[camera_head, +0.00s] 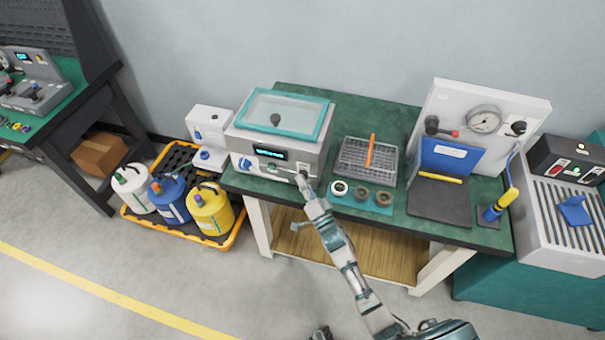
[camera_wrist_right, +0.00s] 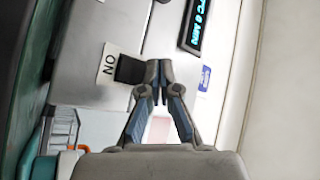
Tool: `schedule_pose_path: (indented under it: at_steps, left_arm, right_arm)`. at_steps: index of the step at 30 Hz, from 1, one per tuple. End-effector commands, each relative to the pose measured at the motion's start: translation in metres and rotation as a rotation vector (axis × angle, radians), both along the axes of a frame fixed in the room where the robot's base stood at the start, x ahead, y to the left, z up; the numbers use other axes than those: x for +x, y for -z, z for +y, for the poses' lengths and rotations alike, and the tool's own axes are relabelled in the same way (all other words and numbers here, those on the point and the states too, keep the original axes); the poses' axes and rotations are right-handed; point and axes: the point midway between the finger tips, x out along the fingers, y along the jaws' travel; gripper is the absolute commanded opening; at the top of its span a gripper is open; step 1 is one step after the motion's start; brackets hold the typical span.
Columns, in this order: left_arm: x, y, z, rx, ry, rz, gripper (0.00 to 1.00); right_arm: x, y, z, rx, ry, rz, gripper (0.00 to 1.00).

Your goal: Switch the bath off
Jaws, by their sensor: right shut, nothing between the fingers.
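The bath (camera_head: 318,150) is a grey box with a teal-rimmed clear lid (camera_head: 290,110) on the green bench. Its front has a lit blue display (camera_head: 270,153), which also shows in the wrist view (camera_wrist_right: 195,25), and a blue knob (camera_head: 244,165). A black switch (camera_wrist_right: 130,70) beside an "ON" label (camera_wrist_right: 110,65) sits on the front. My right gripper (camera_head: 304,175) is at the front's right end. In the wrist view its shut, empty fingertips (camera_wrist_right: 159,68) are right beside the switch; I cannot tell if they touch. A dark part at the bottom edge may be my left gripper (camera_head: 320,333).
A wire rack (camera_head: 350,160) with an orange rod and several rings on a teal mat (camera_head: 384,207) lie right of the bath. A gauge panel (camera_head: 530,110) stands further right. A white dispenser (camera_head: 212,120) stands left, behind several jugs in a yellow-rimmed tray (camera_head: 232,238).

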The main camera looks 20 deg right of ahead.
Motion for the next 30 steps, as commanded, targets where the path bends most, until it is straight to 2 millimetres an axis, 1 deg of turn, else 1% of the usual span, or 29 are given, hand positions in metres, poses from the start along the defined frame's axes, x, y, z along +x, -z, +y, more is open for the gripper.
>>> schedule_pose_path:
  at_steps: [15, 24, 30]
  left_arm:
    - [-0.001, 0.000, -0.001, -0.001, -0.001, 0.000, 0.45]
    - [0.001, -0.008, 0.000, -0.001, 0.000, -0.005, 0.45]
    - [0.001, -0.008, 0.000, 0.000, 0.000, -0.005, 0.45]
  right_arm:
    - [0.002, 0.000, -0.001, 0.000, 0.000, 0.000, 0.00]
    - [-0.008, 0.000, 0.006, 0.001, 0.000, 0.000, 0.00]
    - [-0.010, 0.001, 0.008, -0.001, 0.000, 0.000, 0.00]
